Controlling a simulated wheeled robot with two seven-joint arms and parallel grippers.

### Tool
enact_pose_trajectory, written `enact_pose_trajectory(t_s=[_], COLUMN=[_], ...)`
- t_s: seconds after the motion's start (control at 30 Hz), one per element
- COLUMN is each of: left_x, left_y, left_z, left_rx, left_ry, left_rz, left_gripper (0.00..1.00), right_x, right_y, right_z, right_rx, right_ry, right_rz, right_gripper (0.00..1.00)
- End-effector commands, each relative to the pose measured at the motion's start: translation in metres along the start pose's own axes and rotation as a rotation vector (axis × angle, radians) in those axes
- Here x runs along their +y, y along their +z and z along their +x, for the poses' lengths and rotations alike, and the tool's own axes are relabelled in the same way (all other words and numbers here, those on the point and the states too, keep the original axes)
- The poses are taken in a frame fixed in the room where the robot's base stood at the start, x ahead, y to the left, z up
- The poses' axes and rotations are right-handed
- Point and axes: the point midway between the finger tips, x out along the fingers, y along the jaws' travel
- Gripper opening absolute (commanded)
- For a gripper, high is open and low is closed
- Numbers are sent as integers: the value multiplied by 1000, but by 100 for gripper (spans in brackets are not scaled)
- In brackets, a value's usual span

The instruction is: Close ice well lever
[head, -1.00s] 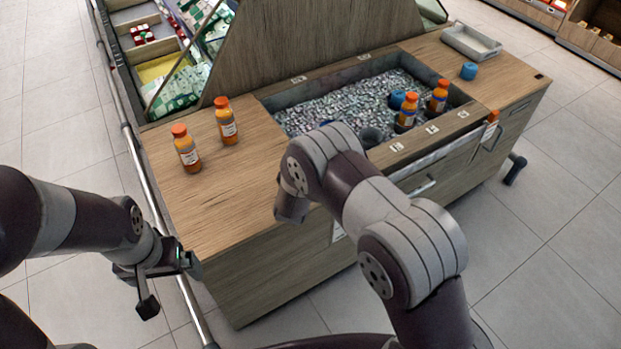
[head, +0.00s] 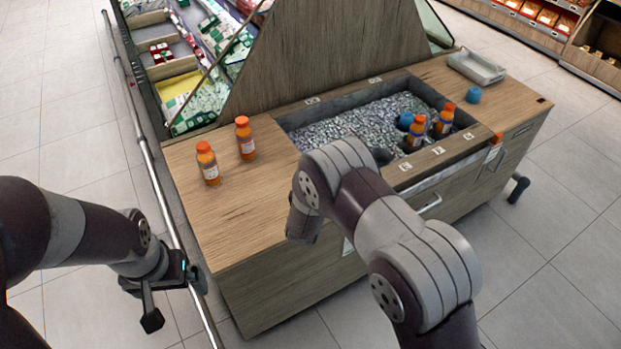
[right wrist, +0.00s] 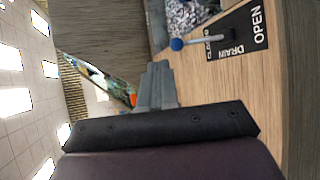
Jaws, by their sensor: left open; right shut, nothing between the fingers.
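The lever is a thin metal rod with a blue round knob (right wrist: 176,44), seen in the right wrist view. Its rod (right wrist: 202,40) lies across a black label (right wrist: 238,35) reading OPEN and DRAIN, plus a partly covered third word. The knob is at the end away from OPEN. My right gripper (right wrist: 157,72) is shut and empty, with its tips just below the knob in the picture; I cannot tell whether they touch it. In the head view my right arm hides the lever. My left gripper (head: 174,298) is open and empty, left of the counter.
The wooden counter (head: 205,225) holds an ice well (head: 340,128) with bottles in it. Two orange bottles (head: 208,163) (head: 245,138) stand on its left side. A grey tray (head: 476,67) and blue cup (head: 473,94) are at the right end. A metal rail (head: 150,165) runs along the left.

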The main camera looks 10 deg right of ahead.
Motion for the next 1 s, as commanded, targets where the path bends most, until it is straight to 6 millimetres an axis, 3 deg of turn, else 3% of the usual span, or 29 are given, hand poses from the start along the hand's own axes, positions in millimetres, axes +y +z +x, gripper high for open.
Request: enact_pose_trajectory(t_s=[0.2, 0.4, 1.0], left_x=[0, 0, 0], left_y=[1, 0, 0], left_z=[2, 1, 1], left_rx=[-2, -2, -2], left_ry=[0, 0, 0], left_rz=[0, 0, 0], left_gripper=[100, 100, 100], right_x=[11, 18, 18], right_y=[-3, -3, -3], right_z=[-49, -75, -80], right_rx=[3, 2, 0], right_ry=[1, 2, 0], right_rz=[-1, 0, 1], right_gripper=[0, 0, 0])
